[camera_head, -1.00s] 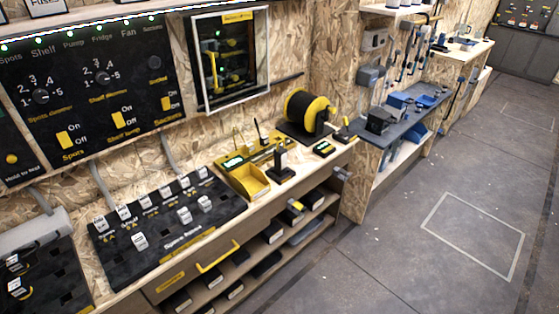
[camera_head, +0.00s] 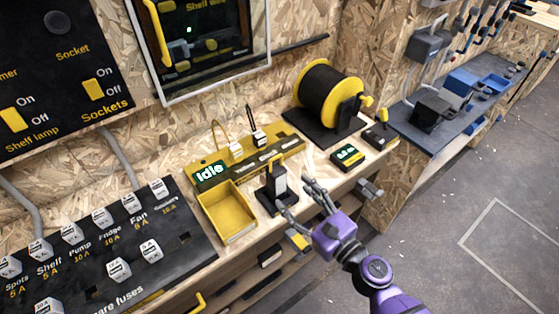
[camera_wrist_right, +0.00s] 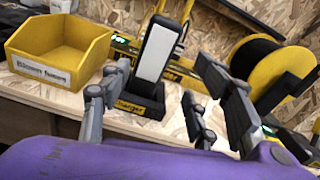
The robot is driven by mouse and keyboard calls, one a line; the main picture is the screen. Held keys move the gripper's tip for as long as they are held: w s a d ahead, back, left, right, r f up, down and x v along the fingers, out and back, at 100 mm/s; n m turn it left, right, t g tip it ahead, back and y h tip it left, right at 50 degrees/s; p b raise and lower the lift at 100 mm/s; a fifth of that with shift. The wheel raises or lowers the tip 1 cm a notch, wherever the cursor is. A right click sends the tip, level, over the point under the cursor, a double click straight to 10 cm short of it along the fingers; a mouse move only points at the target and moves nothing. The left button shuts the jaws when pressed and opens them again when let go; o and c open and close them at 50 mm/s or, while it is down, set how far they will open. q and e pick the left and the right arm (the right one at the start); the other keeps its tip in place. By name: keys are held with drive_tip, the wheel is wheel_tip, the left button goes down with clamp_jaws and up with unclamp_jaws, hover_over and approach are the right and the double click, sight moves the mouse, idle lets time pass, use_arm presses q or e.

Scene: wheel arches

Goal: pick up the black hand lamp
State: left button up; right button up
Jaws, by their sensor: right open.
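The black hand lamp (camera_head: 278,180) stands upright on its small black charger base (camera_head: 275,200) on the wooden counter. In the right wrist view the lamp (camera_wrist_right: 155,52) shows a long white front panel, and its base is lettered "Charger". My right gripper (camera_head: 299,198), on a purple arm, is open beside the lamp on its front right side. In the wrist view the grey fingers are spread, with the lamp beyond the gap between them. No contact with the lamp can be made out. My left gripper is not in view.
A yellow bin (camera_head: 228,212) stands just left of the lamp. A yellow tester board (camera_head: 245,155) is behind it. A black-and-yellow cable reel (camera_head: 330,92) and a small green-display device (camera_head: 347,156) are to the right. Open floor lies at right.

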sight(281, 186)
drive_tip(key=shift+w+d+m, duration=0.1)
drive_tip(key=shift+w+m, duration=0.15)
drive_tip(key=shift+m, duration=0.55)
drive_tip(key=shift+s+a+r, duration=0.2)
drive_tip(key=shift+s, duration=0.05)
drive_tip(key=shift+w+a+r, duration=0.2)
drive_tip(key=shift+w+a, duration=0.45)
drive_tip(key=shift+a, duration=0.35)
drive_tip(key=p+x, duration=0.1)
drive_tip(key=x, duration=0.3)
drive_tip(key=shift+w+a+f, duration=0.1)
drive_tip(key=shift+w+a, duration=0.05)
drive_tip(key=shift+a, duration=0.15)
drive_tip(key=shift+w+f, duration=0.15)
drive_tip(key=shift+w, duration=0.05)
drive_tip(key=c, duration=1.2)
clamp_jaws()
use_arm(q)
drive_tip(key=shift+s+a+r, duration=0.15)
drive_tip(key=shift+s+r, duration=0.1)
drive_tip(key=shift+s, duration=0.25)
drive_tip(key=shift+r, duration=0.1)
